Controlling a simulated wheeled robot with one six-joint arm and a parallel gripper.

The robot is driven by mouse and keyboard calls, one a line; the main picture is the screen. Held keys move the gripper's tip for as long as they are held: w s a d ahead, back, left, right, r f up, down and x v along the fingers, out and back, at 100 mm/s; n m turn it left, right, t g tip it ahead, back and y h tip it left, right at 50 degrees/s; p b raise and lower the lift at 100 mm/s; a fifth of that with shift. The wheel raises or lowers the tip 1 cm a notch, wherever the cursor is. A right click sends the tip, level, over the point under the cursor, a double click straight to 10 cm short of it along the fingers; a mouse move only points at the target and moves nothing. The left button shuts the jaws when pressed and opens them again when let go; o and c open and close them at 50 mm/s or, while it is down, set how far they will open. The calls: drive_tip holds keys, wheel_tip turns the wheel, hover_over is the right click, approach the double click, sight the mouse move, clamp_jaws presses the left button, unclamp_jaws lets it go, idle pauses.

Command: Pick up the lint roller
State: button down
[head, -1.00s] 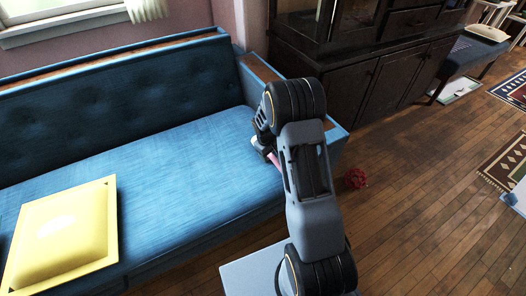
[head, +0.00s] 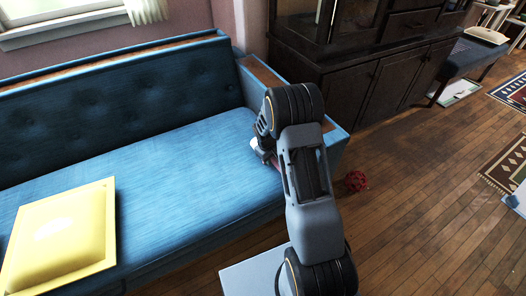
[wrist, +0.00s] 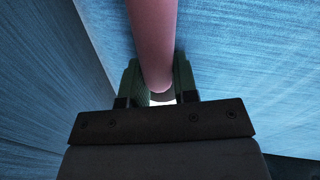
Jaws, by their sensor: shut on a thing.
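The lint roller shows in the wrist view as a pink, rod-like part (wrist: 153,40) running up from between my fingers, with a pale bit at its lower end. My gripper (wrist: 157,80) is shut on it, with one green finger pad on each side. In the head view, a small whitish part of the lint roller (head: 254,143) shows at the left of my arm, over the right end of the blue sofa seat. My arm hides most of the gripper and the roller there. I cannot tell whether the roller still touches the seat.
The blue sofa (head: 180,155) has a wooden-topped armrest (head: 264,76) close to my arm. A yellow cushion (head: 62,235) lies on the left of the seat. A dark cabinet (head: 350,85) stands behind.

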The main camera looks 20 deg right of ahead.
drive_tip(key=shift+r+p, duration=0.45)
drive_tip(key=shift+r, duration=0.25)
wheel_tip(320, 180, up, 3)
drive_tip(key=shift+s+f+p, duration=0.15)
drive_tip(key=shift+p, duration=0.55)
drive_tip(key=s+r, duration=0.1)
drive_tip(key=s+r+p, duration=0.1)
drive_tip(key=r, duration=0.1)
drive_tip(key=s+r+p, duration=0.1)
drive_tip(key=s+r, duration=0.1)
drive_tip(key=shift+s+d, duration=0.1)
drive_tip(key=shift+d, duration=0.2)
drive_tip(key=s+d+r+p, duration=0.1)
drive_tip(key=s+r, duration=0.3)
drive_tip(key=s, duration=0.5)
drive_tip(key=shift+s+p, duration=0.2)
drive_tip(key=shift+p, duration=0.5)
